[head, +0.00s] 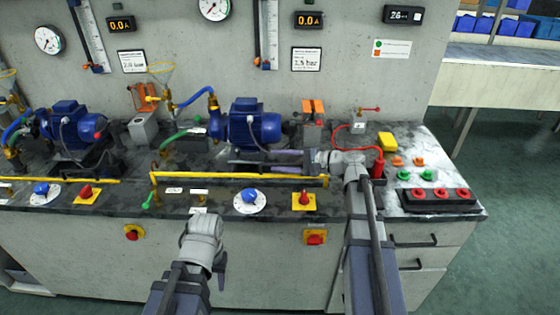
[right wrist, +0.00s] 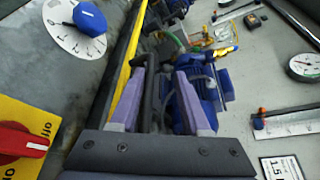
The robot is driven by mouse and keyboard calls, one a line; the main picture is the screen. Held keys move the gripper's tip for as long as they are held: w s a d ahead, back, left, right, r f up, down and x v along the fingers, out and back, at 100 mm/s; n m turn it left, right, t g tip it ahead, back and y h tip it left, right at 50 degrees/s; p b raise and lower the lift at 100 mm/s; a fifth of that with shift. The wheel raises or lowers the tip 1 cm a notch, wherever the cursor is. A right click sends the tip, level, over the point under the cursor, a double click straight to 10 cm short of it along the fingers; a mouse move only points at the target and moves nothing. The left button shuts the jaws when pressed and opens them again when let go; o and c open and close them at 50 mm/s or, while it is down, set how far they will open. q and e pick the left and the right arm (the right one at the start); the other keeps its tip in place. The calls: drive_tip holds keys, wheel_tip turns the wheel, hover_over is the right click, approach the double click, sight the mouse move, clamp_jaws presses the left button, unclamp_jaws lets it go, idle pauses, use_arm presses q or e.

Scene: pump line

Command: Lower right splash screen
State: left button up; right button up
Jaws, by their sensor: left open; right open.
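A yellow rail (head: 240,177), apparently the right splash screen's edge, runs along the front of the right pump bay; I cannot make out a clear panel. It also shows in the right wrist view (right wrist: 127,62). My right gripper (head: 255,160) is open just behind the rail, its lavender fingers pointing left. In the right wrist view, a dark bar (right wrist: 152,95) lies between the open fingers (right wrist: 160,75); I cannot tell whether they touch it. My left gripper (head: 219,270) is low in front of the bench, its fingers mostly hidden.
The right blue pump (head: 250,127) stands just behind the right gripper. A blue dial (head: 250,198) and red switch (head: 304,200) line the bench's front edge. A red lead, yellow box (head: 387,142) and button panel (head: 437,198) lie to the right. Floor is free right of the bench.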

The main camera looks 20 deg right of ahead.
wheel_tip(320, 180, up, 8)
drive_tip(key=p, duration=0.7)
drive_tip(key=shift+r, duration=0.2)
drive_tip(key=p+v, duration=0.2)
drive_tip(key=v, duration=0.7)
idle(0.4)
idle(0.3)
drive_tip(key=b+x, duration=0.1)
drive_tip(key=x, duration=0.3)
drive_tip(key=f+b+x, duration=0.1)
drive_tip(key=b+x, duration=0.1)
drive_tip(key=x, duration=0.3)
drive_tip(key=shift+f, duration=0.25)
